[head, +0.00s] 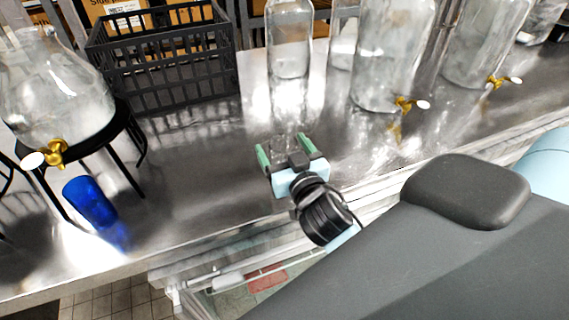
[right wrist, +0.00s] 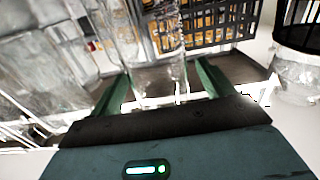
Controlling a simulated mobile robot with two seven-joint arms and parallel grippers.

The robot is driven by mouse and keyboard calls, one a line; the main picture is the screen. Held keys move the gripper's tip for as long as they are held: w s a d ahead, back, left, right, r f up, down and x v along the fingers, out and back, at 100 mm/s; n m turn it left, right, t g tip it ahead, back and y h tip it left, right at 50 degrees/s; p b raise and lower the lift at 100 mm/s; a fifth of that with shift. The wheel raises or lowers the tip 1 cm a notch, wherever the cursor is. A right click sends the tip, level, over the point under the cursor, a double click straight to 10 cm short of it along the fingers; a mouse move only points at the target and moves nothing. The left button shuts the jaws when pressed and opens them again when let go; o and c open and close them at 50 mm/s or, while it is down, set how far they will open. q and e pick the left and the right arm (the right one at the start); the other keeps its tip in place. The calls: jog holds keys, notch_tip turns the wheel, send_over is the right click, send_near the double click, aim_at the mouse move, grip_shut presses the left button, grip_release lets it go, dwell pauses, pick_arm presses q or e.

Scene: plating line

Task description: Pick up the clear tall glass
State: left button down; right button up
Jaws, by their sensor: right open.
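A clear tall glass (head: 283,143) shows faintly between the fingers of my right gripper (head: 290,152) in the head view, low over the steel counter. In the right wrist view, the clear glass (right wrist: 155,75) stands out beyond and between the two green fingers of the right gripper (right wrist: 165,92). The right gripper is open, with a finger on either side of the glass. I cannot tell whether either finger touches it. The glass's lower part is hard to make out against the shiny counter. My left gripper is not in view.
The steel counter (head: 190,165) is clear between the gripper and a blue glass (head: 90,202) at left. A glass dispenser (head: 50,90) stands on a black stand. A black crate (head: 165,65), a clear bottle (head: 290,40) and large dispensers (head: 392,55) stand behind.

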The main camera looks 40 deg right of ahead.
jog(key=shift+x, duration=1.1)
jog(key=shift+c, duration=0.7)
jog(key=c, duration=1.5)
jog(key=shift+o, duration=0.2)
jog(key=shift+r, duration=0.1)
